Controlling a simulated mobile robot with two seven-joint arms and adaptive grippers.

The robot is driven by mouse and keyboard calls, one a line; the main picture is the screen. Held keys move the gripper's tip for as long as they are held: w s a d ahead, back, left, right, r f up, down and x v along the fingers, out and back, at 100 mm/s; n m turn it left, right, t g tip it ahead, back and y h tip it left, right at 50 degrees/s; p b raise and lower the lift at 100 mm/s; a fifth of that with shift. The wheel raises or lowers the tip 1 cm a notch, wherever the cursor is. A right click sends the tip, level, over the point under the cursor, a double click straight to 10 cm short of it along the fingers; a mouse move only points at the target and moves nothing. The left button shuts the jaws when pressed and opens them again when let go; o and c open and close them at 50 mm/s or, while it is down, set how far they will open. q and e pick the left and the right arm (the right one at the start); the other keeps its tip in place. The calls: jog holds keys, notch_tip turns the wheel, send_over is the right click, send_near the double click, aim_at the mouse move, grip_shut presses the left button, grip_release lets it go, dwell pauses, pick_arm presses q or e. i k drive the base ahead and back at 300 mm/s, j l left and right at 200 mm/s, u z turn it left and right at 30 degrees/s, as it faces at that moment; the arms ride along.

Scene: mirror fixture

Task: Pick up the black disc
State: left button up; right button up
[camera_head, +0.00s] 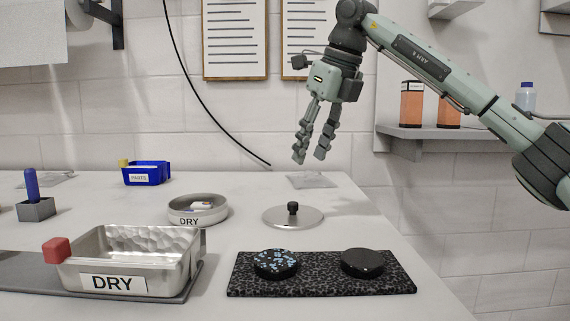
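A plain black disc (362,262) lies on the right part of a dark speckled mat (320,281) near the front of the table. A second dark disc with light blue specks (276,264) lies on the left part of the same mat. My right gripper (309,158) hangs in the air above the back of the table, fingers pointing down. It is well above and behind the mat, touching nothing. Its two fingers are a little apart with nothing between them. My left gripper is not in view.
A metal tray marked DRY (124,246) with a red block on its corner stands at front left. Behind are a round DRY dish (198,208), a metal lid with black knob (293,216) and a blue PARTS bin (147,173). A wall shelf (440,131) is at right.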

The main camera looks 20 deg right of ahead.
aim_at(362, 262)
jog(key=k, duration=1.5)
